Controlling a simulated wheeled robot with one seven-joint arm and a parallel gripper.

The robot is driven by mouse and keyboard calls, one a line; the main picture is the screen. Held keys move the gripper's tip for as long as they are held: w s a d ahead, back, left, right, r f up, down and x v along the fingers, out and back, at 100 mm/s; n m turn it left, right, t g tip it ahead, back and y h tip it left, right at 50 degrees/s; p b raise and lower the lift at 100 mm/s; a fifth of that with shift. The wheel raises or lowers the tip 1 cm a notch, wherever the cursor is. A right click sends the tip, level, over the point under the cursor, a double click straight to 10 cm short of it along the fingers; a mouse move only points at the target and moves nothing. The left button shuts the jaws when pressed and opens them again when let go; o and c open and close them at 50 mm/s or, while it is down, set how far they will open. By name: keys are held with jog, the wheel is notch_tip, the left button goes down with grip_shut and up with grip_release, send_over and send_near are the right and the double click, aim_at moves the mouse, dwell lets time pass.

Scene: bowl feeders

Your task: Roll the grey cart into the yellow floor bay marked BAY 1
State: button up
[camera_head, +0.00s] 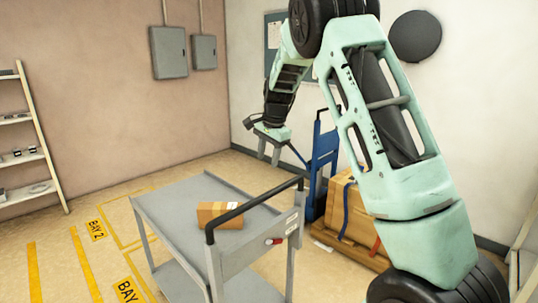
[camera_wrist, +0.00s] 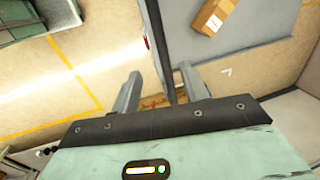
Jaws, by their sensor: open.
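The grey cart (camera_head: 178,205) stands on the floor to the right of the yellow floor markings. Its black push handle (camera_head: 255,207) rises at the near end, above a panel with labels and a red knob. In the wrist view the handle (camera_wrist: 155,40) runs between the fingers in the picture; I see no grip on it. My gripper (camera_head: 269,158) is open and empty, above the cart's far right side. It also shows in the wrist view (camera_wrist: 160,72). A floor label BAY (camera_head: 126,290) is partly hidden by the cart, its number unseen; BAY 2 (camera_head: 96,230) lies farther back.
A cardboard box (camera_head: 228,222) lies on the cart's top deck. A shelf (camera_head: 30,150) stands at far left. Floor around the yellow lines looks clear.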

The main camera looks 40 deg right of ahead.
aim_at(262, 196)
jog(key=shift+s+r, duration=0.2)
jog(key=shift+r, duration=0.65)
jog(key=shift+f+b, duration=0.2)
jog(key=shift+b, duration=0.75)
jog(key=w+f+p, duration=0.1)
jog(key=f, duration=0.4)
jog(key=w+f+p, duration=0.1)
jog(key=f, duration=0.5)
jog(key=w+f+p, duration=0.1)
jog(key=f, duration=0.4)
jog(key=shift+w+a+f+p, duration=0.15)
jog(key=shift+w+f+p, duration=0.1)
jog(key=shift+f+p, duration=0.15)
grip_shut()
